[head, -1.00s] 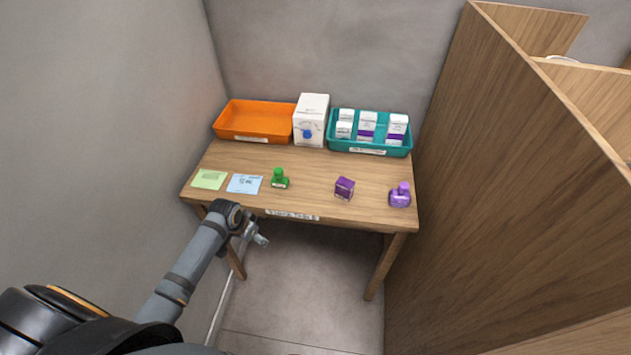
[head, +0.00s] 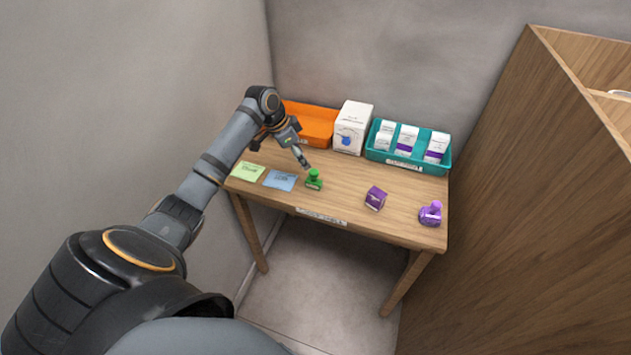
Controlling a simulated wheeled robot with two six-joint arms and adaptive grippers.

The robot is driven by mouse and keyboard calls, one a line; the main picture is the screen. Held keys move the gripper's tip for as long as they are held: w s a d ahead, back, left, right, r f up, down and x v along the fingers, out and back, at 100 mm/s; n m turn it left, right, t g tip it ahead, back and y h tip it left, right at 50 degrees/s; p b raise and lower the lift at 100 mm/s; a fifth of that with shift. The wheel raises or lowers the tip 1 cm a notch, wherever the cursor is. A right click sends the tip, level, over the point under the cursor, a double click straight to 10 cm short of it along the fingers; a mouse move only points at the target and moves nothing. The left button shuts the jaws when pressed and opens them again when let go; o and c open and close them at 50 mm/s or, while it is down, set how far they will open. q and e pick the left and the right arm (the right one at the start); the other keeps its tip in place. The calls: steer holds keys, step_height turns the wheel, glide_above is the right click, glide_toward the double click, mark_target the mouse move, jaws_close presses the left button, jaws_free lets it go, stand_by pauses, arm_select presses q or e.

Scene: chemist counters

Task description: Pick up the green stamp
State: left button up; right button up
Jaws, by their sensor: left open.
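The green stamp (head: 314,181) stands upright on the wooden table (head: 340,188), right of the blue card. My left gripper (head: 304,163) is just above and slightly left of the stamp, pointing down toward it. It is open and holds nothing. A small gap seems to show between its fingertips and the stamp's knob, but I cannot tell whether they touch. My right gripper is not in view.
A purple box (head: 375,198) and a purple stamp (head: 431,213) stand to the right. Green (head: 247,172) and blue (head: 280,180) cards lie left. An orange tray (head: 318,122), a white box (head: 352,127) and a teal tray (head: 410,169) line the back. A wooden partition (head: 520,200) stands right.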

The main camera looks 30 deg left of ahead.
mark_target(314, 171)
arm_select(q)
steer(key=x, duration=0.4)
steer(key=shift+w+f, duration=0.15)
steer(key=shift+f, duration=0.2)
steer(key=shift+w+d+f+p, duration=0.2)
steer(key=shift+w+f+p, duration=0.1)
steer(key=shift+p, duration=0.2)
steer(key=x, duration=0.4)
steer(key=shift+w+f+p, duration=0.15)
steer(key=shift+w+p, duration=0.1)
steer(key=shift+p, duration=0.15)
steer(key=shift+s, duration=0.1)
steer(key=shift+c, duration=0.9)
jaws_close()
